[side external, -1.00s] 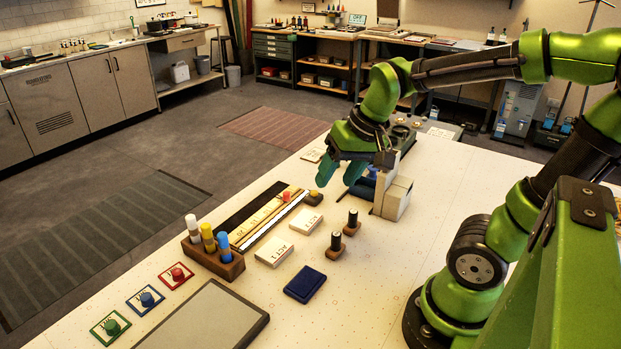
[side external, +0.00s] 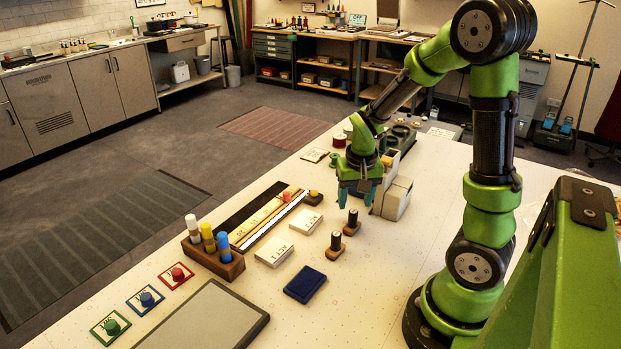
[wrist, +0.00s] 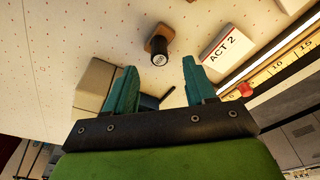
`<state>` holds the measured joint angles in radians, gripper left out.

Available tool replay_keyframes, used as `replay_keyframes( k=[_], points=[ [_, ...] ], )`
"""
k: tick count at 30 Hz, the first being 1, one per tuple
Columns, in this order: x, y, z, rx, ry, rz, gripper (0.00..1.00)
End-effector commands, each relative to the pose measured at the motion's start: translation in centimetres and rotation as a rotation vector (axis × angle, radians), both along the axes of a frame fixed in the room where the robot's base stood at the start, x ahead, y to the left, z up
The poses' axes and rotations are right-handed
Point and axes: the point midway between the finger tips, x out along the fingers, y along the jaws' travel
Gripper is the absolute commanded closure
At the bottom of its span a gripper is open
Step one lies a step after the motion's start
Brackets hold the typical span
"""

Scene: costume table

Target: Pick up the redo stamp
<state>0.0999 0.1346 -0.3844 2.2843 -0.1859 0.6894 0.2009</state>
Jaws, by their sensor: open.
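An ACT 2 card block (wrist: 227,46) lies beside the stamp, and an ACT 1 block (side external: 275,251) is nearer. A grey-white box-like device (side external: 398,197) stands close right of my gripper. A dark blue pad (side external: 305,284) lies nearer.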

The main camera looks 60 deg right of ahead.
Motion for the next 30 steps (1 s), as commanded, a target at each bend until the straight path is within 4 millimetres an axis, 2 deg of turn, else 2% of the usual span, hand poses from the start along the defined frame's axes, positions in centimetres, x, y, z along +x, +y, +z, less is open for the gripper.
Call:
replay_keyframes(
  k=[5,13,22,23,30],
  points=[
    [0.0,-0.1,-1.3,0.0,0.003,0.0,0.45],
    [0.2,-0.5,-5.1,0.0,0.003,-0.001,0.45],
    [0.4,-0.5,-5.6,0.0,-0.001,0.001,0.45],
    [0.4,-0.5,-5.6,0.0,-0.001,0.001,0.46],
    [0.4,-0.5,-5.6,0.0,-0.001,0.001,0.83]
  ],
)
